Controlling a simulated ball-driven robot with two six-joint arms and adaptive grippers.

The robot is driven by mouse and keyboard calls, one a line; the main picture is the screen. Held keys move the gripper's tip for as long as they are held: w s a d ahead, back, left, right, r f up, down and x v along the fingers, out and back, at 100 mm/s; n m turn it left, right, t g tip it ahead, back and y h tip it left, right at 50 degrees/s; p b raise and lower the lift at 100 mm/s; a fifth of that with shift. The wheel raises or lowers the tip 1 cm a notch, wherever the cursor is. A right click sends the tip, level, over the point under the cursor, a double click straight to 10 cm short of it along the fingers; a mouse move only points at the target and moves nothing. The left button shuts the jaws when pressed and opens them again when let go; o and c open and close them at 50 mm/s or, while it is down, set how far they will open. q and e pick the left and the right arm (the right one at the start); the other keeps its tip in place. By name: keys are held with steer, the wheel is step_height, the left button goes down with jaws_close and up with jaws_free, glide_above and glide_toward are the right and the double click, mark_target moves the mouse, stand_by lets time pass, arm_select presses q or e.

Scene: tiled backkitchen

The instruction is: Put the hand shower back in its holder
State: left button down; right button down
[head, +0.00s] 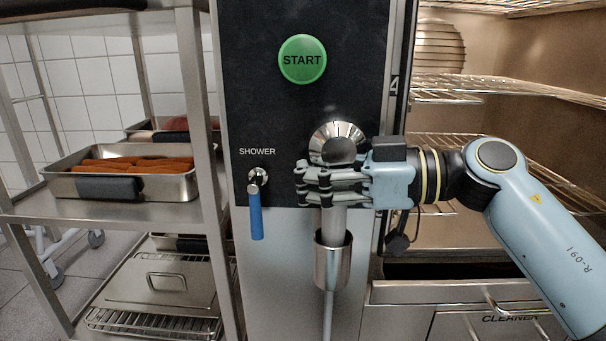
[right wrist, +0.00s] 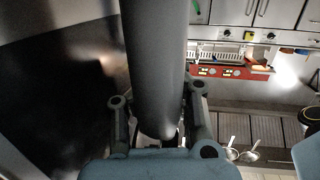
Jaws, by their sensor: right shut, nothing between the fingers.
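The hand shower has a round chrome head (head: 337,140) and a grey handle (head: 334,219). It stands upright on the front panel in the head view. The handle's lower end goes into the mouth of the metal cup holder (head: 332,262), and the hose hangs below. My right gripper (head: 312,184) reaches in from the right, its fingers across the handle just under the head. Its jaws are shut with nothing gripped. In the right wrist view a dark cylinder, likely the handle (right wrist: 155,60), rises in front of the fingers. My left gripper is out of view.
A green START button (head: 302,59) is above, and a blue shower lever (head: 256,212) hangs left of the holder. A rack with a tray (head: 120,188) stands at left. At right is the open oven chamber with wire racks (head: 460,92).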

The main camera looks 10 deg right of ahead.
steer(key=c, duration=1.8)
jaws_free()
steer(key=o, duration=0.4)
steer(key=shift+d, duration=0.2)
steer(key=v, duration=1.1)
steer(key=shift+s+d+f, duration=0.1)
steer(key=shift+s+d, duration=0.15)
steer(key=shift+d, duration=0.05)
